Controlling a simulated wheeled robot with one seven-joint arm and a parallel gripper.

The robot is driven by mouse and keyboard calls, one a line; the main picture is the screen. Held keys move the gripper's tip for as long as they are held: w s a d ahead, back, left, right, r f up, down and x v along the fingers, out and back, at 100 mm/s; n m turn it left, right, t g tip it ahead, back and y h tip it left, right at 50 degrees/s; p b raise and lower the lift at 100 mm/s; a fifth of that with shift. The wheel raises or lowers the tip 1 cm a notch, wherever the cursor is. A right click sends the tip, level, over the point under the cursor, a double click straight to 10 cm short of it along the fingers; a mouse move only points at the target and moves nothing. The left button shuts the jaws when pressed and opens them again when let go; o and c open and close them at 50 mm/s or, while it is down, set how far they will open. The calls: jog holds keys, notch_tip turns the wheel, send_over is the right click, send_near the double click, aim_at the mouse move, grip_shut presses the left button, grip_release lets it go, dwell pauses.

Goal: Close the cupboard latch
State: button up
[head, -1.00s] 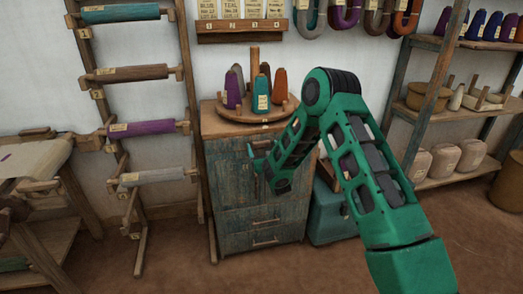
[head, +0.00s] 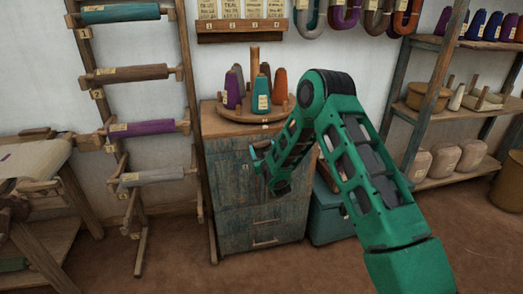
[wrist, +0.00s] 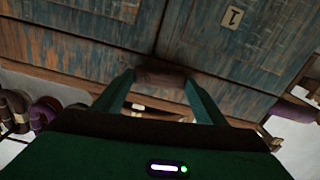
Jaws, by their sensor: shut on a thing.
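The cupboard (head: 232,180) is a blue-grey, worn wooden cabinet against the wall, with doors above drawers. My gripper (head: 258,156) is at its front, near the top, partly hidden by my green arm. In the wrist view my gripper (wrist: 160,80) has its two teal fingers on either side of a small brown wooden block, which looks like the cupboard latch (wrist: 160,77). The block fills the gap between the fingertips. It lies close against the weathered door boards, near the seam between two panels. The latch is too hidden to make out in the head view.
A round wooden stand with coloured yarn cones (head: 262,98) is on the cupboard top. A roller rack (head: 140,128) stands left, a teal chest (head: 328,222) right, and shelves (head: 470,110) further right. The brown floor in front is clear.

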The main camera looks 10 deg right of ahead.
jog(key=n, duration=0.3)
jog(key=shift+f+n, duration=0.3)
jog(key=shift+f, duration=0.1)
jog(key=n, duration=0.5)
jog(key=shift+d+f, duration=0.25)
jog(key=shift+f, duration=0.15)
jog(key=shift+d+f+n, duration=0.1)
jog(key=shift+d+n, duration=0.1)
jog(key=shift+n, duration=1.1)
jog(key=shift+d+f+n, duration=0.15)
jog(key=shift+d+n, duration=0.05)
jog(key=shift+n, duration=1.1)
jog(key=shift+d+f+n, duration=0.1)
jog(key=shift+d+n, duration=0.1)
jog(key=shift+n, duration=1.1)
jog(key=o, duration=1.1)
jog(key=shift+c, duration=0.2)
jog(key=shift+s, duration=0.1)
